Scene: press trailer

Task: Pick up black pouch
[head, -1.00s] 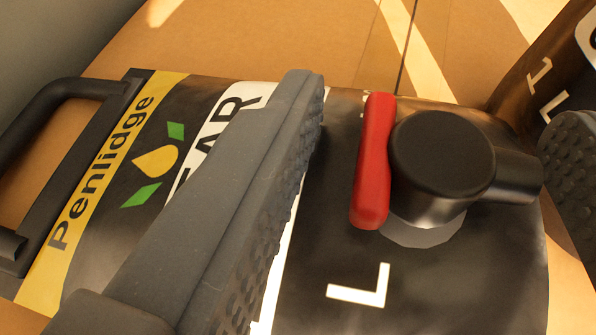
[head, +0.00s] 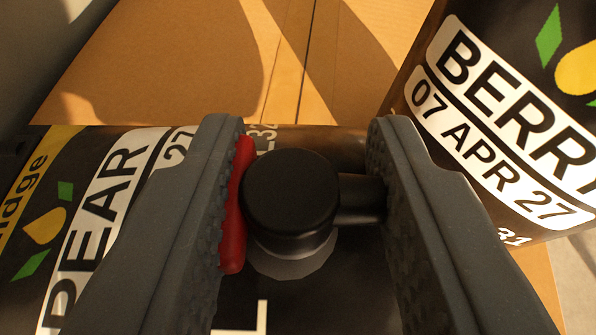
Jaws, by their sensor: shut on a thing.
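A black pouch (head: 105,185) marked PEAR, with a yellow band and a green and yellow logo, lies on brown cardboard. A round black tap (head: 291,190) with a red lever (head: 236,205) and a side spout sticks up from it. My gripper (head: 307,135) is shut on this tap. The left finger presses against the red lever, and the right finger against the end of the spout. The fingers hide parts of the pouch's face. I cannot tell whether the pouch is lifted.
A second black pouch (head: 540,70), marked BERRY 07 APR 27, stands close by at the upper right, near my right finger. A cardboard surface (head: 190,60) with a dark seam lies behind. A grey wall (head: 45,45) is at the upper left.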

